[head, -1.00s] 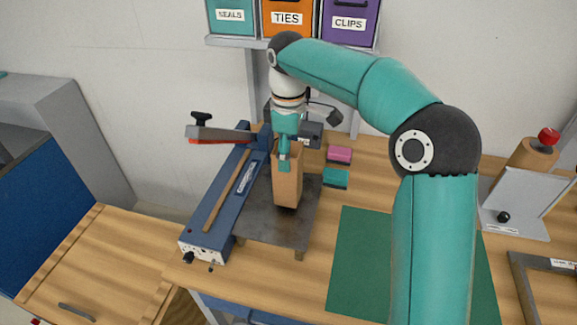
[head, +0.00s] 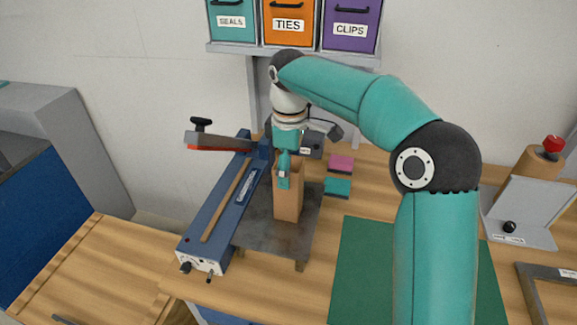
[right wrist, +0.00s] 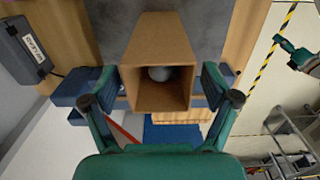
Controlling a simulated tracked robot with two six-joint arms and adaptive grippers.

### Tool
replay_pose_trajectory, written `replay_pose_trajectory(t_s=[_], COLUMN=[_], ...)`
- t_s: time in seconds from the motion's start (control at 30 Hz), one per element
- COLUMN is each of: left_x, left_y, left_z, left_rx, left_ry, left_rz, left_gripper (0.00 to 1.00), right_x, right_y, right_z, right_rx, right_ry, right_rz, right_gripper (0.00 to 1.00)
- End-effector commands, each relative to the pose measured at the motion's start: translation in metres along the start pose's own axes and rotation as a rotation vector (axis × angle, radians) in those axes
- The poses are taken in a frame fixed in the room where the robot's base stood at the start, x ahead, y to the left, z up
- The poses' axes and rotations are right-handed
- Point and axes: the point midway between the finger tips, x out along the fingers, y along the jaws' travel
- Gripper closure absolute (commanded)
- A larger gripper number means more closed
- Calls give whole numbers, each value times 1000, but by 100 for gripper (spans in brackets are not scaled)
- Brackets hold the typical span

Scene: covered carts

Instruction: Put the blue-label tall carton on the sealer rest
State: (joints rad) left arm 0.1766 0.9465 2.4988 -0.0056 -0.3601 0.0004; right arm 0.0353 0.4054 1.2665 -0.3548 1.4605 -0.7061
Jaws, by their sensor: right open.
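The tall brown carton (head: 288,200) stands upright on the dark metal plate (head: 262,232) beside the blue bar sealer (head: 222,212). I take this plate for the sealer rest. No blue label shows on the faces I see. My right gripper (head: 284,178) is at the carton's upper part. In the right wrist view the carton's open top (right wrist: 160,92) lies between the spread fingers of my right gripper (right wrist: 160,84), and a round pale thing shows inside it. A teal and dark part at that view's right edge may be my left arm; its jaws are not clear.
The sealer's raised arm (head: 222,142) with a black knob is left of the carton. Pink (head: 341,162) and teal (head: 338,187) blocks lie to its right. A green mat (head: 362,270) covers the table's front. Labelled bins (head: 288,24) stand on a shelf above.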

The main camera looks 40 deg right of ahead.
Motion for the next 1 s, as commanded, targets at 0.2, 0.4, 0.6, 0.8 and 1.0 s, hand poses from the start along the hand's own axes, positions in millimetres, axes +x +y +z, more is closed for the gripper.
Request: replay_pose_trajectory(t_s=[0.2, 0.4, 0.6, 0.8, 1.0], left_x=[-2, -6, -16, -24, -25], left_y=[1, 2, 6, 8, 9], left_z=[0, 0, 0, 0, 0], left_rx=[0, 0, 0, 0, 0], left_ry=[0, 0, 0, 0, 0], left_rz=[0, 0, 0, 0, 0], left_gripper=[9, 9, 9, 9, 9], right_x=[-12, -48, -90, -116, -123], right_y=[0, 1, 0, 0, 0], right_z=[-1, -1, -1, -1, 0], right_rx=[0, 0, 0, -1, 0], right_ry=[2, 4, 3, 0, 0], right_rz=[2, 4, 2, 0, 0], right_gripper=[14, 14, 14, 14, 14])
